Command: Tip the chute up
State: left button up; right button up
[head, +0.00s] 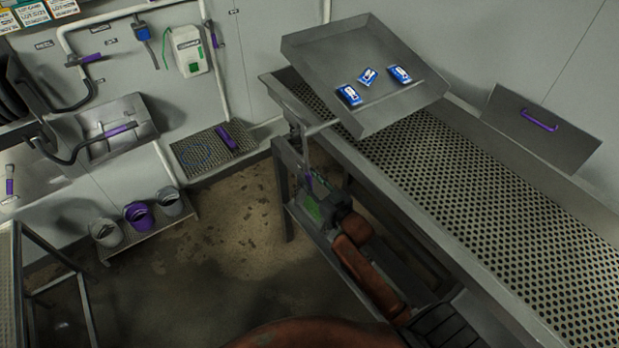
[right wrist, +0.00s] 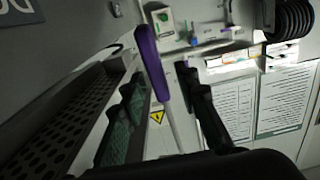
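The chute (head: 345,48) is a grey metal tray at the top of the perforated bench. Three blue-and-white packets (head: 368,76) lie in it. A lever with a purple handle (head: 308,180) hangs below the chute's near left corner; the purple handle (right wrist: 158,62) is large in the right wrist view. My right gripper (head: 312,196) is at this handle, beside the bench. In the right wrist view its two dark fingers (right wrist: 160,88) stand apart, with the handle and its rod between them and gaps visible. My left gripper is not in view.
The perforated bench (head: 480,190) runs to the lower right. A grey panel with a purple handle (head: 545,135) leans behind it. Buckets (head: 138,215) stand on a low shelf at left. The floor between is clear.

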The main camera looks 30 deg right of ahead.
jog(key=shift+w, duration=0.1)
jog(key=shift+c, duration=0.7)
grip_shut()
